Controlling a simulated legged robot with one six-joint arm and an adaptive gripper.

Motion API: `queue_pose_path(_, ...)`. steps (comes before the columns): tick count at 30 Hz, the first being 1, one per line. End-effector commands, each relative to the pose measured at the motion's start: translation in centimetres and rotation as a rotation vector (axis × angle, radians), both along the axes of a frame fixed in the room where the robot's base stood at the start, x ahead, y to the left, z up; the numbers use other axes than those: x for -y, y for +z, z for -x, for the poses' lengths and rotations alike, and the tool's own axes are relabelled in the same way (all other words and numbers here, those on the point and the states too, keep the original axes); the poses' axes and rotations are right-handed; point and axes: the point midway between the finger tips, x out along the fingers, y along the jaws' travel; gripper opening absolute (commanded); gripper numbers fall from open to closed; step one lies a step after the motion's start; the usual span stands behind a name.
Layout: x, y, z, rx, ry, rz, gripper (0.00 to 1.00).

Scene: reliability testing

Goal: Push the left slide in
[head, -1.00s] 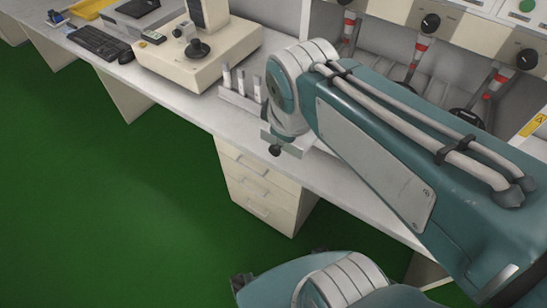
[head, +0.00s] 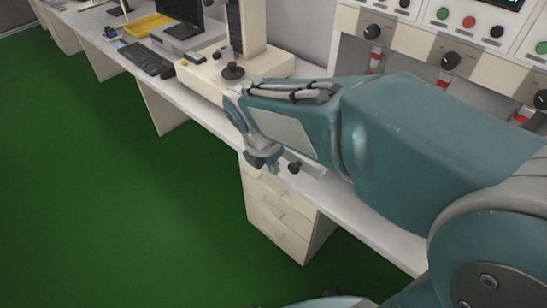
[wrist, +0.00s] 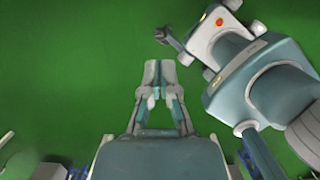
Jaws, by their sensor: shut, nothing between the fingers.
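My gripper (wrist: 160,72) shows in the wrist view with its fingertips together and nothing between them, above the plain green floor. In the head view my wrist hangs in front of the bench edge, and the fingers cannot be made out clearly. A small pale fixture with a black knob (head: 294,167) sits at the bench's front edge, just right of my wrist and partly behind my arm. I cannot tell which part is the left slide; my arm hides much of the bench there. No slide shows in the wrist view.
The white bench (head: 376,220) runs diagonally, with a drawer cabinet (head: 275,215) beneath. A beige instrument (head: 205,78) and a keyboard (head: 147,60) stand farther left. A control panel (head: 440,50) with knobs and buttons rises behind my arm. The green floor (head: 120,200) at left is open.

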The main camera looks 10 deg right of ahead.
Motion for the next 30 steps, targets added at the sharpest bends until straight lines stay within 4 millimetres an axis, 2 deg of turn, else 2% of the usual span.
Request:
queue_pose_path(1,0.3,-1.1,-0.1,-0.006,-0.002,0.002,0.00)
queue_pose_path(10,1.3,-6.6,-0.9,-0.005,-0.003,0.001,0.00)
queue_pose_path(18,4.1,-6.4,-3.1,0.001,-0.005,-0.001,0.00)
queue_pose_path(30,4.4,-6.4,-3.4,0.001,-0.003,-0.001,0.00)
